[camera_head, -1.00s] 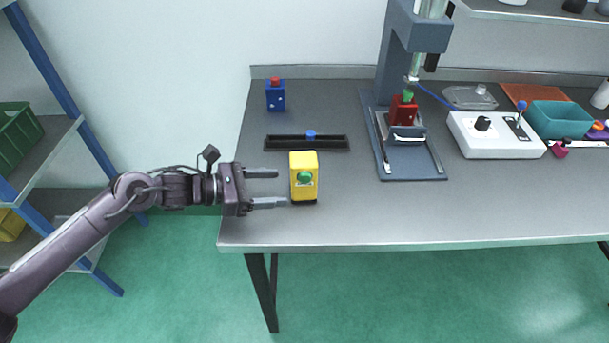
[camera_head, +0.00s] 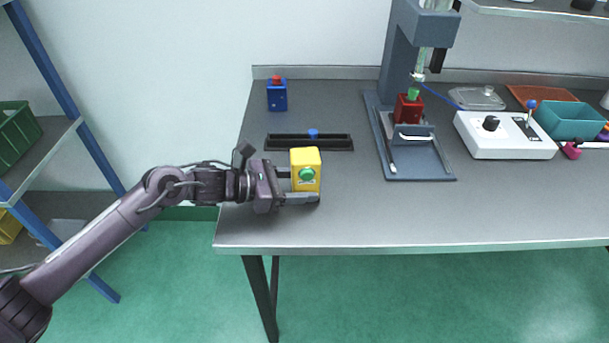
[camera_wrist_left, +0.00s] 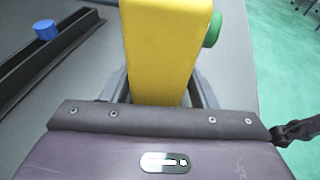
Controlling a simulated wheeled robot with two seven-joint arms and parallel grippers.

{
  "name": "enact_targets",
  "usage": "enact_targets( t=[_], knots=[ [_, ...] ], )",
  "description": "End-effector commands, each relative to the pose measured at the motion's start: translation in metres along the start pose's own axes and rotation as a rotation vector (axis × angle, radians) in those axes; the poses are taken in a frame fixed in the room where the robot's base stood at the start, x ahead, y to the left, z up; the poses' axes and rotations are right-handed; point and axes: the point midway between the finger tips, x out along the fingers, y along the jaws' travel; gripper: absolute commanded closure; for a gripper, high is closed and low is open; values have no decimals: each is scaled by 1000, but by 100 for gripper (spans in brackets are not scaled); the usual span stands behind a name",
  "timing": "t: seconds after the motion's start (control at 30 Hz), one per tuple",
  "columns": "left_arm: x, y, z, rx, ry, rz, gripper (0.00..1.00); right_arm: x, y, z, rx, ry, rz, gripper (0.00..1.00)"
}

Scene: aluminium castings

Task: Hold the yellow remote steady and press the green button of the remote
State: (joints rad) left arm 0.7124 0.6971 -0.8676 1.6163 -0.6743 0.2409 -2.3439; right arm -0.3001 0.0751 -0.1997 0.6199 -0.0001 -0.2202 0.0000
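The yellow remote (camera_head: 304,162) stands upright near the left end of the table, with a round green button (camera_head: 307,174) on its front face. My left gripper (camera_head: 302,186) has come in from the left, with its fingers on either side of the remote, one behind and one in front. The fingers look still apart, not clearly pressed on it. The left wrist view shows the remote (camera_wrist_left: 162,45) between the fingers and the green button (camera_wrist_left: 212,30) at its right side. My right gripper is not in view.
A black rail with a blue slider (camera_head: 310,141) lies behind the remote, and a blue box with a red button (camera_head: 277,96) stands farther back. A grey press (camera_head: 400,150) and a white control box (camera_head: 500,138) stand to the right. The table front right of the remote is clear.

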Motion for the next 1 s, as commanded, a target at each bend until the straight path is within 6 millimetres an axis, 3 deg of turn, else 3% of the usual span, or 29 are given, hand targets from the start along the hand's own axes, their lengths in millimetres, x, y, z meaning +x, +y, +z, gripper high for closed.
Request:
enact_targets(
  t=[0.03,0.13,1.0],
  knots=[
    [0,0,0,0,0,0,55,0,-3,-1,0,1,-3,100],
    [0,0,0,0,0,0,68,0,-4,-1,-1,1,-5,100],
    [0,0,-1,-1,1,0,67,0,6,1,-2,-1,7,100]
  ],
)
